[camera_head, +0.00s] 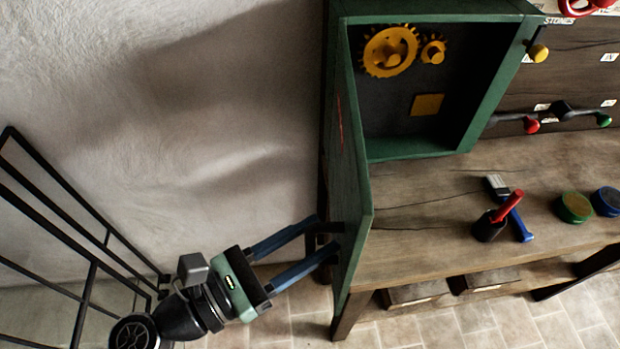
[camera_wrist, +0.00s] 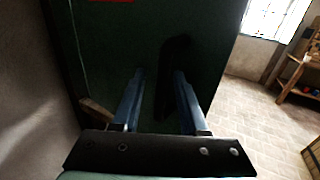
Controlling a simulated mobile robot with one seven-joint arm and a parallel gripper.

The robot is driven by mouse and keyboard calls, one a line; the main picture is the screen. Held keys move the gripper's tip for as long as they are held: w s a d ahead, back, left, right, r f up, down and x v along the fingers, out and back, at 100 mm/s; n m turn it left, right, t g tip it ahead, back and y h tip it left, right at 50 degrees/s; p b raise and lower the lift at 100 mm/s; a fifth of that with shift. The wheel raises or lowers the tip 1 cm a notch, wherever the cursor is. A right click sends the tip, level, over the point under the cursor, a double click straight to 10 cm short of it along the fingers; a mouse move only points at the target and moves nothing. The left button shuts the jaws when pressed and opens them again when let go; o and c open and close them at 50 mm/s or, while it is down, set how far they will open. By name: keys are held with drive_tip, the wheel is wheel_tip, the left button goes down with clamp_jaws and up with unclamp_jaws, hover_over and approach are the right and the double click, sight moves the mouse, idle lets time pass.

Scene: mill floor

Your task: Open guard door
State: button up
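The green guard door (camera_head: 352,180) is hinged on the left side of a green cabinet (camera_head: 415,150) and stands swung wide open, seen nearly edge-on. Its outer face (camera_wrist: 100,45) fills much of the wrist view. A dark handle (camera_wrist: 176,55) on that face shows between the finger lines, nearer the right finger; its lower part is hard to make out. My gripper (camera_head: 327,236) is at the lower outer side of the door, its two blue fingers apart and pointing at the handle area. I cannot tell whether either finger touches the handle.
Inside the cabinet are yellow gears (camera_head: 390,52) and a yellow block (camera_head: 427,104). The wooden bench (camera_head: 425,230) holds a brush (camera_head: 497,186), a dark pot with a red handle (camera_head: 490,226) and tins (camera_head: 575,207). A black railing (camera_head: 90,270) stands at left, by the wall.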

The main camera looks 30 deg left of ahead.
drive_tip(key=shift+s, duration=0.15)
drive_tip(key=b+v, duration=0.3)
drive_tip(key=v, duration=0.9)
drive_tip(key=shift+s+a+b, duration=0.15)
drive_tip(key=shift+s+b, duration=0.15)
